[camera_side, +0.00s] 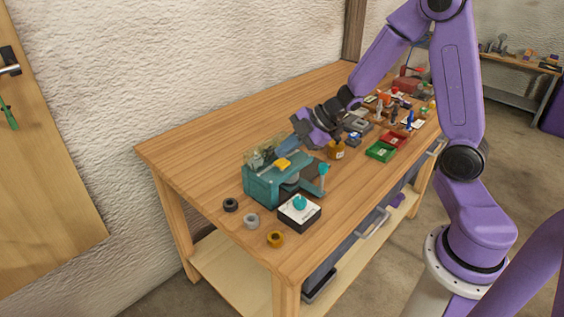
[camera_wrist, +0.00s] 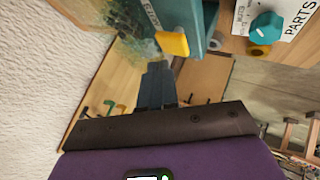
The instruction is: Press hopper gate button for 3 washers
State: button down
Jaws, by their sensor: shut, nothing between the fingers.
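The teal hopper machine (camera_side: 262,187) stands near the table's left end, with a clear bin (camera_side: 262,156) on top. A yellow button (camera_side: 283,163) sits on its upper face; it also shows in the wrist view (camera_wrist: 172,43) on the teal body (camera_wrist: 200,18). My gripper (camera_side: 300,138) is above and to the right of the yellow button in the side view. In the wrist view its dark fingers (camera_wrist: 157,68) are together, empty, with their tips just below the button in the picture. I see a gap there and no contact. Washers inside the bin cannot be made out.
A white-topped box (camera_side: 299,213) with a teal knob (camera_side: 300,202) stands in front. Dark (camera_side: 230,204), grey (camera_side: 251,221) and brass (camera_side: 275,239) rings lie near the table edge. Green (camera_side: 380,152) and red (camera_side: 394,140) trays and clutter are to the right.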

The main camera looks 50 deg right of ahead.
aim_at(284, 163)
jog(key=shift+r, duration=2.5)
jog(key=shift+a+r, duration=0.2)
jog(key=shift+a, duration=0.1)
jog(key=s+a+m+g+h, duration=0.1)
jog(key=s+m+g+h, duration=0.1)
jog(key=s, duration=1.2)
jog(key=s+a+m+g+h, duration=0.2)
jog(key=s+g+h, duration=0.1)
jog(key=s, duration=1.2)
jog(key=shift+a+f+m+g+h, duration=0.15)
jog(key=shift+f+m+g+h, duration=0.25)
jog(key=shift+g, duration=0.4)
